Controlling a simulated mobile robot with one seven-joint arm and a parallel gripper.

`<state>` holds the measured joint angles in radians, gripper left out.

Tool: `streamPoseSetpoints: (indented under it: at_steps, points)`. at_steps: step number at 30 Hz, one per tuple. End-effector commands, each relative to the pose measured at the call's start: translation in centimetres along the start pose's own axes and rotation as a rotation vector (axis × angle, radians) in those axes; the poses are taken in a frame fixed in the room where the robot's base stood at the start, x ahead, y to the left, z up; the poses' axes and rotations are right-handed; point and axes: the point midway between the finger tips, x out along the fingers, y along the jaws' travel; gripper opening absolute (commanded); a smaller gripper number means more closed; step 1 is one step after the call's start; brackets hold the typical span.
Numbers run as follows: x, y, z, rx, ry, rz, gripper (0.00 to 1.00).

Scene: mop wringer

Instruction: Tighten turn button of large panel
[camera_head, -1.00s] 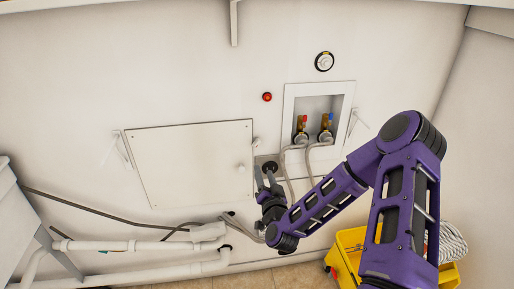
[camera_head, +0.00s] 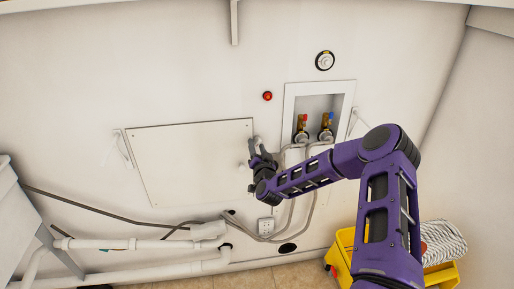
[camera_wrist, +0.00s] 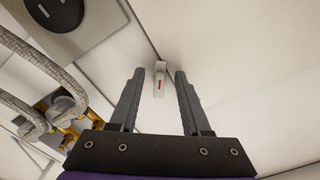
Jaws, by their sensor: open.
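The large panel (camera_head: 185,160) is a flat white rectangle low on the wall, left of the arm in the head view. In the wrist view, a small white turn button (camera_wrist: 160,87) with a red mark sits at the seam along the panel's edge. It shows between my fingertips. My gripper (camera_head: 258,150) is open at the panel's right edge, one finger on either side of the button, with gaps visible to both fingers. In the head view the gripper partly hides this edge.
Right of the panel is a recessed box (camera_head: 319,92) with two brass valves and grey hoses (camera_head: 292,165). White pipes (camera_head: 150,245) run low at the left. A yellow mop bucket (camera_head: 345,245) stands at the lower right. The wall above the panel is clear.

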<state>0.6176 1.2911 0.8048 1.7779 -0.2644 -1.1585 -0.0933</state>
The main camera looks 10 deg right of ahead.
Motion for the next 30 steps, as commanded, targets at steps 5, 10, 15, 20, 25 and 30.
streamPoseSetpoints:
  at_steps: [5, 10, 15, 20, 25, 30]
  points:
    - [-0.02, 0.0, 0.0, 0.0, 0.0, 0.0, 0.44]
    - [-0.03, 0.01, -0.01, 0.0, 0.0, 0.0, 0.13]
    - [-0.03, 0.01, -0.02, 0.0, 0.001, 0.0, 0.0]
    - [-0.03, 0.01, -0.03, 0.0, 0.001, 0.0, 0.0]
    - [-0.03, 0.03, 0.03, 0.014, 0.001, 0.0, 0.0]
    - [-0.01, 0.02, 0.09, 0.072, 0.002, -0.001, 0.0]
